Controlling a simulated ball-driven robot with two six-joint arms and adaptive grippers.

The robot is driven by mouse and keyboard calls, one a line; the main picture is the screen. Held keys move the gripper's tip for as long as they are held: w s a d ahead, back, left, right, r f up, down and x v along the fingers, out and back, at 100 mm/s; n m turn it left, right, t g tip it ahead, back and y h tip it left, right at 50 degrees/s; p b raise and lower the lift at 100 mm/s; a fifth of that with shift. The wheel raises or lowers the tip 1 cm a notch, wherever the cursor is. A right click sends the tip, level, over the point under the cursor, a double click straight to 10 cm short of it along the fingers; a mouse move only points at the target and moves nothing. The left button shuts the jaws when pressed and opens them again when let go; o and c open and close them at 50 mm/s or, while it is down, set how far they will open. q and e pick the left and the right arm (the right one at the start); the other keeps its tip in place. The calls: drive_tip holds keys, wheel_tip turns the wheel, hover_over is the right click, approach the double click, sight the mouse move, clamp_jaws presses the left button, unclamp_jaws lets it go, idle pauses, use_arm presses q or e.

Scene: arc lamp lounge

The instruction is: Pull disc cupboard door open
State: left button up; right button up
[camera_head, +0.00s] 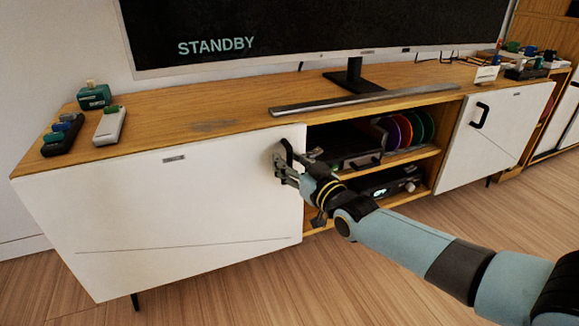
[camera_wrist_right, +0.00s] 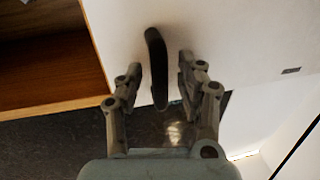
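A wide white cupboard door (camera_head: 190,215) forms the left front of the low wooden cabinet and looks closed. Its black handle (camera_head: 288,152) stands near its right edge. My right gripper (camera_head: 280,168) is at this handle. In the right wrist view the dark handle (camera_wrist_right: 157,65) lies between the two fingers of the gripper (camera_wrist_right: 160,75), with a gap on each side. A second white door (camera_head: 495,130) with a black handle (camera_head: 479,115) is at the right and looks closed. The small labels on both doors are too small to read. My left gripper is out of view.
Between the doors, open shelves hold dark devices (camera_head: 390,182) and several coloured discs (camera_head: 405,130). A screen (camera_head: 300,30), a sound bar (camera_head: 365,102) and small items (camera_head: 94,95) stand on the cabinet top (camera_head: 215,122). The wooden floor (camera_head: 240,290) in front is clear.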

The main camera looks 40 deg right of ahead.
drive_tip(key=shift+c, duration=0.2)
clamp_jaws()
idle(0.5)
